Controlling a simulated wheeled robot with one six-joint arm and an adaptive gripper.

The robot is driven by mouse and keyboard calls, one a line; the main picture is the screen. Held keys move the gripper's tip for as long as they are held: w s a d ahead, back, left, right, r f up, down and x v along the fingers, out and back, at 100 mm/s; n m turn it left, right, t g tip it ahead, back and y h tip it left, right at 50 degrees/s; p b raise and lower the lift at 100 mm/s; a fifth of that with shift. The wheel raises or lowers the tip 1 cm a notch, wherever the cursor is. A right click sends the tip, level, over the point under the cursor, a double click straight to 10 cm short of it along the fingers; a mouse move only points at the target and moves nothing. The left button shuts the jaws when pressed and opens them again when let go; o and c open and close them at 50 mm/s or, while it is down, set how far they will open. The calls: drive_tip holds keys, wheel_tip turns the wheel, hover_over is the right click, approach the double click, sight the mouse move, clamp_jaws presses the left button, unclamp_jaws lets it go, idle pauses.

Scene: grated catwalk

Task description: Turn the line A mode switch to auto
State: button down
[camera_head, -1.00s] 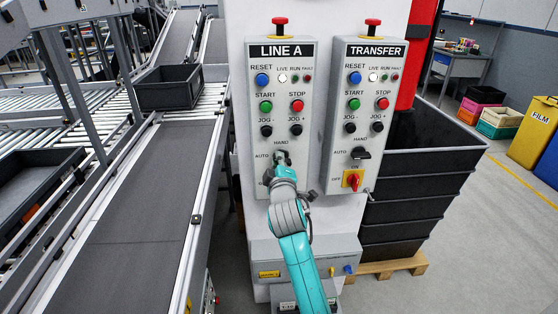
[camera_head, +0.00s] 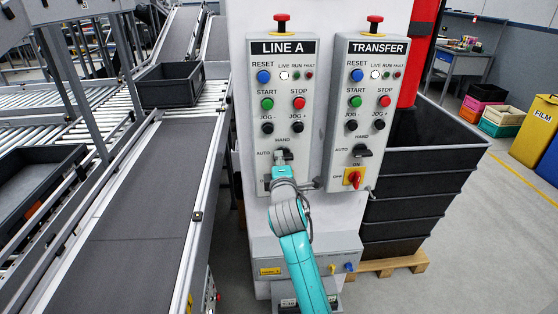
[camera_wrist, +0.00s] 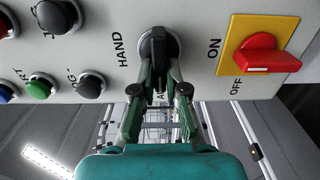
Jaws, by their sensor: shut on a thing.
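The LINE A panel (camera_head: 311,130) is a grey box with a black mode switch (camera_head: 284,154) below its jog buttons. HAND is printed above the switch and AUTO to its left. In the wrist view the black switch handle (camera_wrist: 158,46) lies between the fingers of my gripper (camera_wrist: 159,65), which is shut on it. The handle runs along the line towards the AUTO label, which is mostly covered; only its A shows. HAND reads at the left of the switch there. In the head view my gripper (camera_head: 281,162) covers part of the switch.
A red rotary ON/OFF switch on a yellow plate (camera_wrist: 233,44) is to the right in the wrist view. The TRANSFER panel (camera_head: 342,133) stands close at right with its own switches. A conveyor (camera_head: 140,190) runs along the left; stacked black crates (camera_head: 420,191) stand right.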

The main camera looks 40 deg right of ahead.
drive_tip(key=c, duration=1.2)
unclamp_jaws()
drive_tip(key=v, duration=1.2)
drive_tip(key=s+a+f+m+y, duration=0.2)
drive_tip(key=s+a+f+y, duration=0.2)
drive_tip(key=s+a+f, duration=0.35)
drive_tip(key=s+a+f+m+y, duration=0.1)
drive_tip(key=s+a+f+y, duration=0.3)
drive_tip(key=s+f, duration=0.55)
drive_tip(key=s+a+m+y, duration=0.1)
drive_tip(key=s+a+m, duration=0.2)
drive_tip(key=s, duration=0.9)
drive_tip(key=s+a+f+m+y, duration=0.1)
drive_tip(key=s+a+m, duration=0.3)
drive_tip(key=s, duration=0.7)
drive_tip(key=shift+s+m, duration=0.35)
drive_tip(key=shift+m, duration=0.35)
